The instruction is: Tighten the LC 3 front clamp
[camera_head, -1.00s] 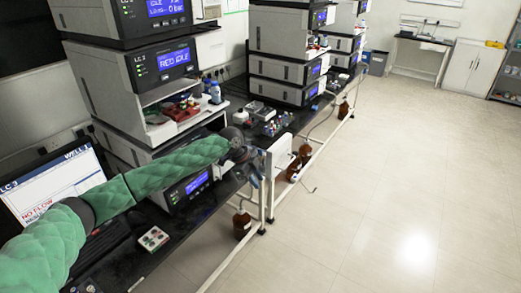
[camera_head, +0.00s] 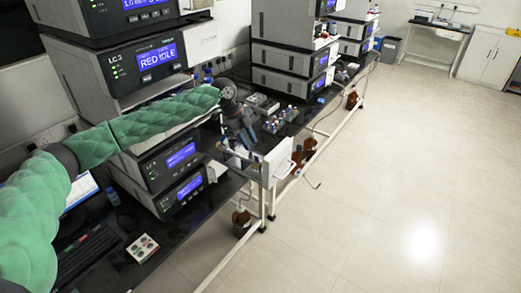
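The LC 3 stack (camera_head: 122,72) stands on the bench at the left, its display reading RED IDLE. My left arm, in a green padded sleeve, crosses in front of the stack and hides its open middle bay. My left gripper (camera_head: 241,134) hangs just right of the stack, near the bench's front edge. It is small and dark, so I cannot tell whether its fingers are apart or hold anything. I cannot make out the front clamp; it may be behind my arm. My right gripper is not in view.
A white panel (camera_head: 277,163) stands at the bench edge beside the gripper. Small bottles (camera_head: 280,121) sit on the bench beyond. Brown bottles (camera_head: 241,222) are below the bench frame. A small button box (camera_head: 142,248) lies at the front. The floor (camera_head: 390,190) at right is clear.

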